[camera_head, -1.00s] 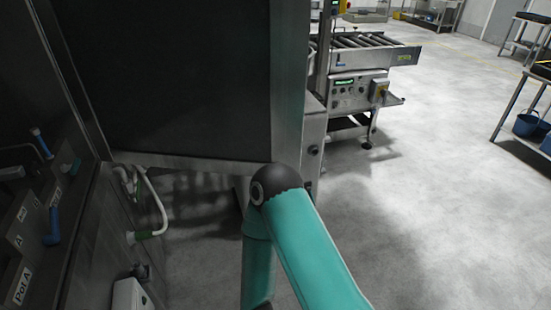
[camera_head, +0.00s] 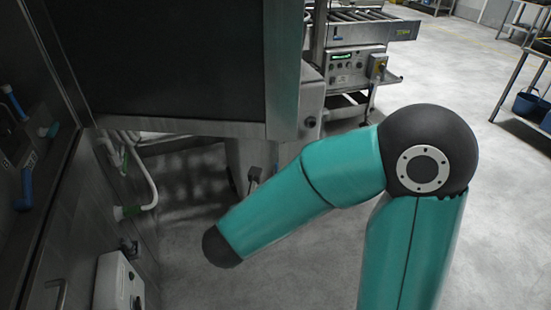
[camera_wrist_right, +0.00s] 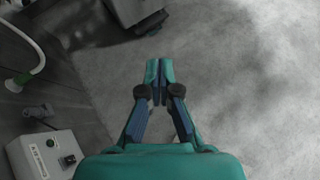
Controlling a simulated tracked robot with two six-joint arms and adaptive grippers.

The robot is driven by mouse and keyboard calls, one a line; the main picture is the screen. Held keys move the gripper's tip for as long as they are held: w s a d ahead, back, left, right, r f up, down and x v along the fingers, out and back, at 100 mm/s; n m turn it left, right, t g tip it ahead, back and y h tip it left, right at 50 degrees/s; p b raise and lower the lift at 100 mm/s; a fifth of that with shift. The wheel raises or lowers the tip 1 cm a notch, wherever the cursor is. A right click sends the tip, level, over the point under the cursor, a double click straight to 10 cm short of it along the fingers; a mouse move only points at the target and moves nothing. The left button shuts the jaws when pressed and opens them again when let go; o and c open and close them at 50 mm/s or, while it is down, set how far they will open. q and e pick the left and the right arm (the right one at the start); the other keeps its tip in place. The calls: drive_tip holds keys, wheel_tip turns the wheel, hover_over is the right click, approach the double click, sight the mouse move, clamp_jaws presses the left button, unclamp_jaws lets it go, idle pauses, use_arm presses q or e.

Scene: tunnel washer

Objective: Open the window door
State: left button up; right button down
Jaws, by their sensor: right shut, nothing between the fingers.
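A large dark panel (camera_head: 165,60) in a steel frame fills the upper left of the head view. It may be the window door, but I cannot tell whether it is open or closed. No handle shows on it. My right arm crosses in front and below it, and its gripper is hidden from the head view. In the right wrist view my right gripper (camera_wrist_right: 159,70) is shut and empty, with its fingertips together above bare floor. It touches nothing there. My left gripper is not in view.
A steel wall with blue-handled valves (camera_head: 24,188) stands at the left. A white pipe (camera_head: 150,185) and a grey control box (camera_head: 118,285) are low beside it. A roller conveyor (camera_head: 365,28) stands behind, and a rack with blue buckets (camera_head: 530,105) at right. The floor between is clear.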

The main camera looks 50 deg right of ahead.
drive_tip(key=d+r+n+t+h+b, duration=0.1)
drive_tip(key=d+r+t+h, duration=0.15)
drive_tip(key=r, duration=0.55)
drive_tip(key=d+r+t+h+b, duration=0.1)
drive_tip(key=r+t+h, duration=0.15)
drive_tip(key=r, duration=0.55)
drive_tip(key=p, duration=0.3)
approach(278, 99)
drive_tip(key=shift+h, duration=0.4)
drive_tip(key=x, duration=0.6)
drive_tip(key=shift+w+a+f, duration=0.15)
drive_tip(key=shift+f, duration=0.15)
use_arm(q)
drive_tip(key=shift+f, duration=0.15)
use_arm(e)
drive_tip(key=shift+w+d, duration=0.15)
drive_tip(key=shift+d, duration=0.05)
